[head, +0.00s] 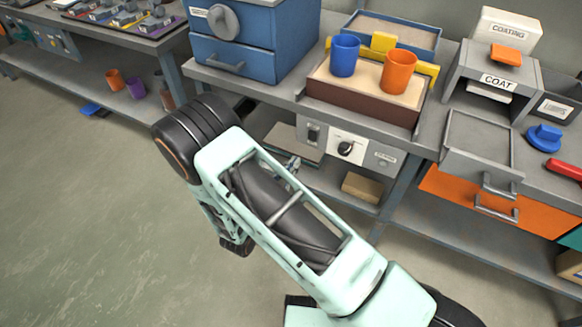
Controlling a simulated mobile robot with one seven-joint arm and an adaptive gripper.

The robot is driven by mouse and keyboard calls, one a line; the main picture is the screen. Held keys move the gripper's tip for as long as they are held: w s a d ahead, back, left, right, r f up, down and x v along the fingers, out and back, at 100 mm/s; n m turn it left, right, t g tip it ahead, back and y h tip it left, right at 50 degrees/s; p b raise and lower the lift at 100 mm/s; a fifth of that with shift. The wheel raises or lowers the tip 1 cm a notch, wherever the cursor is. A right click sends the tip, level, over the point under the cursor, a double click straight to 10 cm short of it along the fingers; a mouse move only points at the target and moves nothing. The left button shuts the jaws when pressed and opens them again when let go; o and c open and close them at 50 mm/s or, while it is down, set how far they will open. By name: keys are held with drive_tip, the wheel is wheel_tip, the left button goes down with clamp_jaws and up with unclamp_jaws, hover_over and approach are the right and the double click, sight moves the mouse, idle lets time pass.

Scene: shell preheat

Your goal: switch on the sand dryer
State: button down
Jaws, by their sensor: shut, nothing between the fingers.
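The sand dryer appears to be the unit on the middle bench, a brown-sided sand tray (362,109) with a grey control panel under the bench edge. The panel has a dark rocker-like switch (313,134) on its left and a black knob on a white plate (346,149). A small label (385,157) to the right is too small to read.
A blue cup (344,55) and an orange cup (398,71) stand on the sand. A blue cabinet (236,60) is left of the tray, and a grey COAT box (492,75) is to the right. A cardboard box (362,187) sits on the lower shelf. The left floor is clear.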

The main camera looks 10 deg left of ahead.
sight(312, 140)
drive_tip(key=b+x, duration=0.1)
drive_tip(key=x, duration=0.9)
drive_tip(key=b, duration=0.1)
drive_tip(key=f+t+b, duration=0.1)
drive_tip(key=b, duration=0.1)
drive_tip(key=shift+w+d+f, duration=0.1)
drive_tip(key=shift+w, duration=0.2)
drive_tip(key=shift+r+p, duration=0.3)
drive_tip(key=shift+r, duration=0.15)
